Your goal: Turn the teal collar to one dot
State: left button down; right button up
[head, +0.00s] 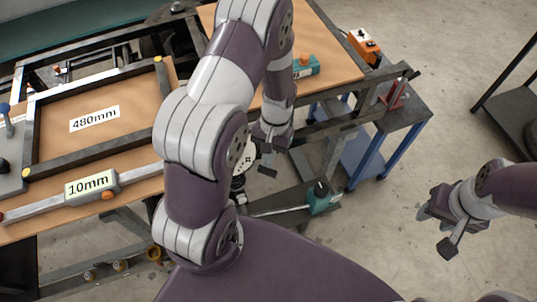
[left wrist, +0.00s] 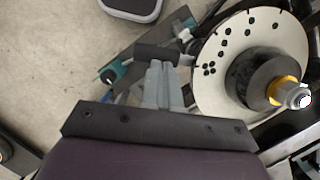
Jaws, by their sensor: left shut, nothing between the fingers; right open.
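A white dial disc (left wrist: 222,88) with groups of black dots fills the right of the left wrist view. A dark round hub, a yellow ring (left wrist: 280,92) and a metal shaft end stand at its centre. No teal collar is clearly made out on it. The disc is mostly hidden behind my left arm in the head view (head: 243,160). My left gripper (head: 267,158) is shut and empty beside the disc; its fingers show left of the disc in the left wrist view (left wrist: 160,72). My right gripper (head: 445,225) is open and empty over the floor at the right.
A teal-bodied tool (head: 320,198) with a rod lies beyond my left gripper. Another teal block (head: 306,67) sits on the wooden board. A gauge marked 10mm (head: 92,185) and a frame marked 480mm (head: 100,145) are at left. A blue-legged stand (head: 375,150) is at right.

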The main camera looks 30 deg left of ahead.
pick_arm(q)
jog(key=shift+d+f+m, duration=0.2)
jog(key=shift+d+m, duration=0.2)
jog(key=shift+m, duration=0.3)
pick_arm(e)
jog(key=shift+w+d, duration=0.2)
jog(key=shift+w, duration=0.15)
pick_arm(q)
jog(key=shift+s, duration=0.15)
